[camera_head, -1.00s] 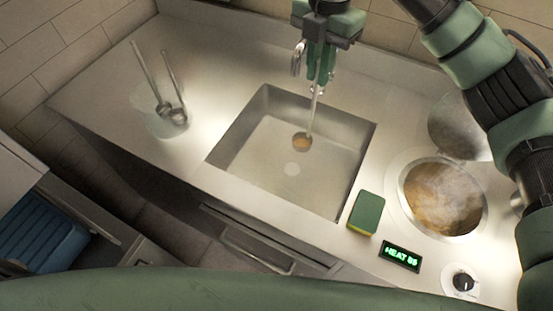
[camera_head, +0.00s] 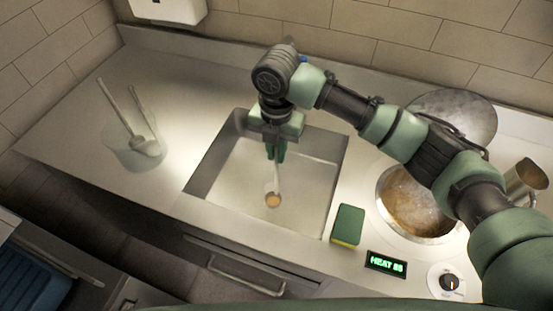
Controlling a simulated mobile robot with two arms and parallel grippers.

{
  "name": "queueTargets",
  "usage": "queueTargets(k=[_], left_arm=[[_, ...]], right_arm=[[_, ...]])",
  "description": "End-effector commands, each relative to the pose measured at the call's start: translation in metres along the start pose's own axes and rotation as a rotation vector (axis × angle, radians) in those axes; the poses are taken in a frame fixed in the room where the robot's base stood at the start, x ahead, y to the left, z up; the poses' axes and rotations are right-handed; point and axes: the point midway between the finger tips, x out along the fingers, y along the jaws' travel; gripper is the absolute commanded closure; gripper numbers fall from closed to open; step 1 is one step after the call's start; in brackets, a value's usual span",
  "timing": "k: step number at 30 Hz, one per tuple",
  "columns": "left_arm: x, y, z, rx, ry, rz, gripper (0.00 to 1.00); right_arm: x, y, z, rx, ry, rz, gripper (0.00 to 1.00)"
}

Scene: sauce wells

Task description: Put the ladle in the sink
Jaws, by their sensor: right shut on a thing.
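The sink (camera_head: 208,165) is a square metal basin in the middle of the counter. My right gripper (camera_head: 276,158) is over the sink, pointing down, shut on the upper handle of the ladle (camera_head: 276,182). The ladle hangs upright, its bowl (camera_head: 272,200) with brown sauce in it, inside the sink's outline. I cannot tell whether the bowl touches the sink floor. My left gripper is not in view.
A sauce well (camera_head: 416,222) with brown sauce is right of the sink, its round lid (camera_head: 455,112) behind it. A green sponge (camera_head: 347,224), a heat display (camera_head: 386,263) and a knob (camera_head: 447,282) sit at the front. Two utensils (camera_head: 147,146) stand in a clear holder at left.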

Motion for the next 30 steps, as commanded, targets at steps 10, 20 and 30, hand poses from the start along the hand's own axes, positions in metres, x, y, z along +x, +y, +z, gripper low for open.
queueTargets(k=[10, 20, 30], left_arm=[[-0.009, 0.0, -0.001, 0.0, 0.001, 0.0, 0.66], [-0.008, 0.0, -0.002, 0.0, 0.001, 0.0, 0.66], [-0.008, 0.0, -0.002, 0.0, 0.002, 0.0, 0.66]], right_arm=[[0.042, -0.001, 0.0, 0.0, 0.001, -0.002, 1.0], [0.046, 0.0, 0.0, 0.0, 0.0, -0.001, 1.0], [0.048, -0.001, 0.0, 0.0, 0.0, -0.001, 0.66]])
